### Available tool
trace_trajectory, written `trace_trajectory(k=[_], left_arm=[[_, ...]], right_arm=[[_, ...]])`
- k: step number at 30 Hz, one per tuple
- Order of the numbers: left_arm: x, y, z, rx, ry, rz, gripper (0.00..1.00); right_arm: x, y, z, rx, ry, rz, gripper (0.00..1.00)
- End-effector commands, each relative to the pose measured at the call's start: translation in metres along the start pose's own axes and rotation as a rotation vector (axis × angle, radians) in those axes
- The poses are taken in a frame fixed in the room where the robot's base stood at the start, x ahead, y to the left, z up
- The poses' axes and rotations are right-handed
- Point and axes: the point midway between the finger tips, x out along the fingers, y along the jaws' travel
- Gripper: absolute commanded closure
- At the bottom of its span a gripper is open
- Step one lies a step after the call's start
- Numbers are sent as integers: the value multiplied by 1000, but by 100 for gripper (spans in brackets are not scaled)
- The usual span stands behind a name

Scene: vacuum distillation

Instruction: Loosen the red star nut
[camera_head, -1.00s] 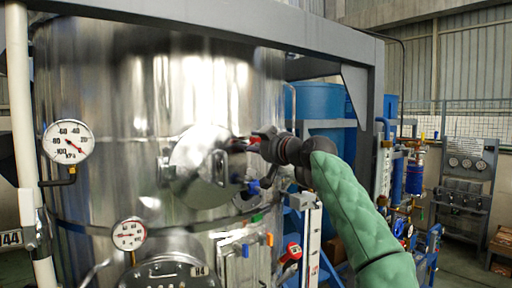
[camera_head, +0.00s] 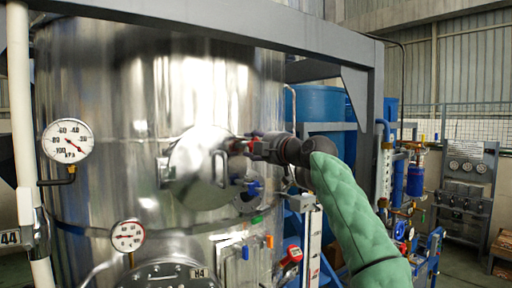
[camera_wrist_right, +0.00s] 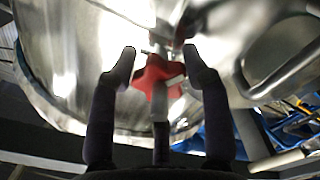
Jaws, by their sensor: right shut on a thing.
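The red star nut (camera_head: 236,146) is at the upper right edge of the round metal hatch (camera_head: 200,168) on the big steel tank. My right gripper (camera_head: 250,147) reaches in from the right and is shut on the red star nut. In the right wrist view its fingertips (camera_wrist_right: 160,55) lie on either side of the nut's lobes. The nut's far side is hidden. My left gripper is not in view.
A blue knob (camera_head: 253,188) sits below the nut at the hatch's edge. A handle (camera_head: 220,167) stands out from the hatch. Two pressure gauges (camera_head: 68,140) (camera_head: 128,236) are on the left. A grey frame beam (camera_head: 240,22) crosses above.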

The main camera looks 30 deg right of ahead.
Motion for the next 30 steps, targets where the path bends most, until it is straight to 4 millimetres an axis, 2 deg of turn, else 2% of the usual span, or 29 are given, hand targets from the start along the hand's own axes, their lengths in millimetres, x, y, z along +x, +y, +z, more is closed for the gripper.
trace_trajectory(k=[1, 21, 22, 24, 30], left_arm=[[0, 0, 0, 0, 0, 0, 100], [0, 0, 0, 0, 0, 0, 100], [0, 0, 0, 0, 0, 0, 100], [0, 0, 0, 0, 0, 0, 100], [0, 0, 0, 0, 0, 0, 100]], right_arm=[[-4, 7, -4, -17, 8, 16, 85], [-3, 6, -4, -73, 7, 14, 85], [-3, 6, -4, -73, 7, 14, 46], [-3, 5, -4, -73, 6, 13, 28], [-1, 2, -2, -73, 3, 6, 28]])
